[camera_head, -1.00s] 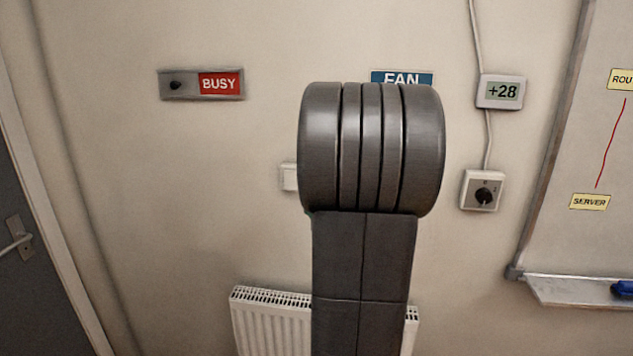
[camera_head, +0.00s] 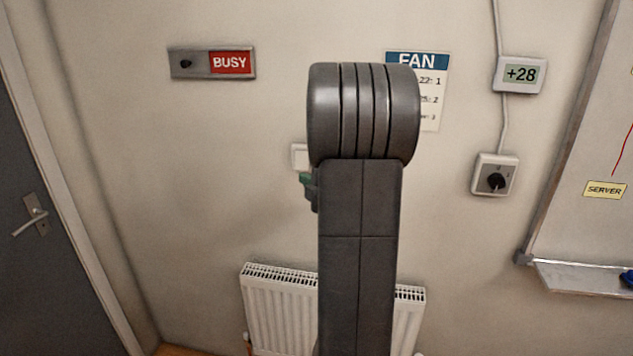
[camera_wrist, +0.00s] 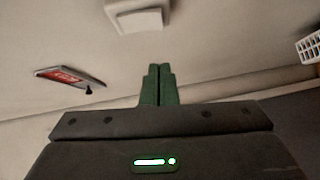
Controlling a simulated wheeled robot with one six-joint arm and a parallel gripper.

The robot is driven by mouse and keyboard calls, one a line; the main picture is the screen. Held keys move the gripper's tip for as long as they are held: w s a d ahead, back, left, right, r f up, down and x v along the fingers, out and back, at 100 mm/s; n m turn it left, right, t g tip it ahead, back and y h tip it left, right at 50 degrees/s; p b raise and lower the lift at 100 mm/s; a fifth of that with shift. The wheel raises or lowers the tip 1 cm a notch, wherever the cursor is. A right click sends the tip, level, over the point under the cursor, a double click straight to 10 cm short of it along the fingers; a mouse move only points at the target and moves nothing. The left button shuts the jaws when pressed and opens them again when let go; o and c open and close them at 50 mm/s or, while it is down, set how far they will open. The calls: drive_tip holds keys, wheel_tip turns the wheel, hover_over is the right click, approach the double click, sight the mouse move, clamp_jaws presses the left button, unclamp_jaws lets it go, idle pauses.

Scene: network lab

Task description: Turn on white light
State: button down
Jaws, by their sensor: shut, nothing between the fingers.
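A white wall switch (camera_head: 299,156) shows at the left edge of my arm in the head view, partly hidden behind it. In the wrist view, a pale wall box that looks like the same switch (camera_wrist: 138,16) is at the top, cut by the frame edge. My gripper (camera_wrist: 159,68) has green fingers pressed together with nothing between them. They point towards the switch and appear apart from it. A green part of my gripper (camera_head: 305,178) shows just below the switch in the head view. I cannot tell the switch's position.
A BUSY sign (camera_head: 212,63) is on the wall at left, and a FAN notice (camera_head: 430,100) is partly behind my arm. A rotary knob (camera_head: 496,178) and a +28 display (camera_head: 520,75) are at right. A radiator (camera_head: 282,305) stands below; a door (camera_head: 40,240) is at left.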

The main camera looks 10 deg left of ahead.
sight(298, 169)
drive_tip(key=w, duration=0.2)
drive_tip(key=w+a+p, duration=0.1)
drive_tip(key=w, duration=0.1)
drive_tip(key=w+p, duration=0.1)
drive_tip(key=w, duration=0.1)
drive_tip(key=shift+a+f, duration=0.35)
drive_tip(key=shift+a, duration=0.05)
drive_tip(key=shift+f, duration=0.1)
drive_tip(key=b, duration=0.3)
drive_tip(key=shift+w+f, duration=0.25)
drive_tip(key=shift+f, duration=0.1)
drive_tip(key=shift+r+p, duration=0.35)
drive_tip(key=shift+s+f, duration=0.1)
drive_tip(key=shift+f, duration=0.05)
